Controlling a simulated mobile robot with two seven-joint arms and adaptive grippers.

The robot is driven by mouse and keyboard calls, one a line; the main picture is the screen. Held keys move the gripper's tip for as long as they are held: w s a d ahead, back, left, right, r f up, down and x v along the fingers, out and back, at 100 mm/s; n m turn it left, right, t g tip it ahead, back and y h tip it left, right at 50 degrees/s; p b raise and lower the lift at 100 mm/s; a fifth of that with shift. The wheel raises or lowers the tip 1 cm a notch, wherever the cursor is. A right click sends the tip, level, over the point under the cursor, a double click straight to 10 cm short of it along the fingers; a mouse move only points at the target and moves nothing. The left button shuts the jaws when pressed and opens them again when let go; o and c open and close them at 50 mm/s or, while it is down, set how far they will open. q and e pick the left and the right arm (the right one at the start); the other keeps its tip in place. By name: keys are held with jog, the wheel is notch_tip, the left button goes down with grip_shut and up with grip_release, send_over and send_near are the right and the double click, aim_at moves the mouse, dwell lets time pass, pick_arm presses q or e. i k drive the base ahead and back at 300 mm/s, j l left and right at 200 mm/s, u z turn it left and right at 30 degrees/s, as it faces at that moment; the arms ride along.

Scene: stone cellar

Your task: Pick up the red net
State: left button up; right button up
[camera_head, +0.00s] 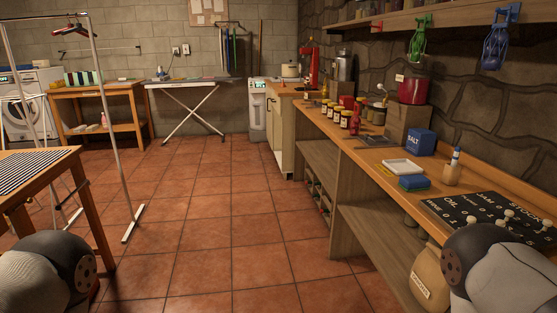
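I cannot clearly make out a red net. A small reddish thing (376,26) sits at the front edge of the wall shelf at the upper right, too small to tell what it is. Farther along the same shelf edge hang a green thing (419,44) and a blue thing (494,45), both net-like. Only upper parts of my two arms show, in the bottom left and bottom right corners. Neither gripper is in view.
A long wooden counter (340,142) runs along the right wall, holding jars, a red pot (413,90), a blue salt box (421,142) and a white tray (404,167). A clothes rack (115,130) and table (82,165) stand left. The tiled floor (225,220) between is clear.

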aim_at(354, 124)
jog(key=i+j, duration=0.2)
jog(key=i, duration=0.35)
jog(key=i+j, duration=0.15)
jog(key=i, duration=0.4)
jog(key=i+j, duration=0.2)
jog(key=i, duration=0.35)
jog(key=i+j+u, duration=0.1)
jog(key=i, duration=0.45)
jog(key=i+j+z, duration=0.15)
jog(key=i+z, duration=0.25)
jog(key=i+j+z, duration=0.2)
jog(key=z, duration=0.2)
jog(key=i+j+z, duration=0.25)
jog(key=z, duration=0.2)
jog(key=i+j+z, duration=0.15)
jog(key=j+z, duration=0.25)
